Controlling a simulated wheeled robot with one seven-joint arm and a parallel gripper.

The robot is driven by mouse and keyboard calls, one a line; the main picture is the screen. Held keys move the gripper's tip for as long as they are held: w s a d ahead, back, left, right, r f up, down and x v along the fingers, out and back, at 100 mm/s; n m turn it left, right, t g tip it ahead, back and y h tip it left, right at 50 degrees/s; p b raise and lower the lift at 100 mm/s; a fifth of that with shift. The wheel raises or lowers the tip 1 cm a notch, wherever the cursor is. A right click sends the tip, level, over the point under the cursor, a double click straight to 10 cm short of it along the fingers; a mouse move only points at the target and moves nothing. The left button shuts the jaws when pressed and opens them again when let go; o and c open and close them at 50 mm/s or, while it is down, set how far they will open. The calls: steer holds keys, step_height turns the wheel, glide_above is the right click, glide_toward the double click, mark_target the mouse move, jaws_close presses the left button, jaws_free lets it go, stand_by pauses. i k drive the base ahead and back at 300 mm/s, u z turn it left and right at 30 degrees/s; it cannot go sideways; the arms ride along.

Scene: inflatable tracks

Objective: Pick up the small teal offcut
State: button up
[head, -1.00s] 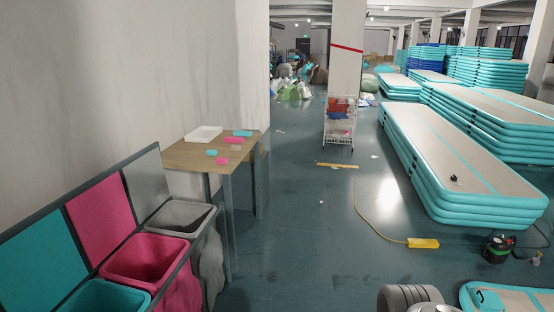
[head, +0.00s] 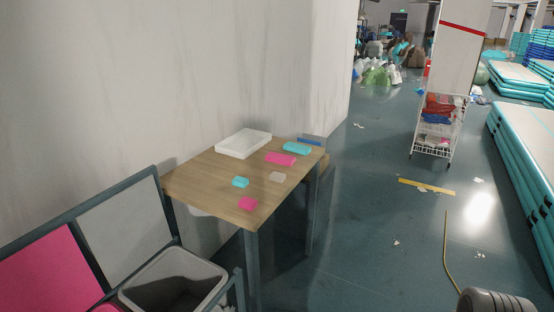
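The small teal offcut (head: 240,182) lies flat on the wooden table (head: 205,187), left of the middle of its top. A larger teal piece (head: 297,148) lies at the far right corner. A small pink piece (head: 248,204) lies near the front edge, a larger pink piece (head: 280,159) farther back, and a small grey piece (head: 277,177) between them.
A white tray (head: 243,143) stands at the back of the table against the wall. A grey bin (head: 174,280) in a dark frame stands at the front left. A wire cart (head: 437,130) stands by the pillar. The floor right of the table is mostly clear.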

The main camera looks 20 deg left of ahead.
mark_target(239, 181)
steer(key=i, duration=2.35)
steer(key=u, duration=3.75)
steer(key=i, duration=0.45)
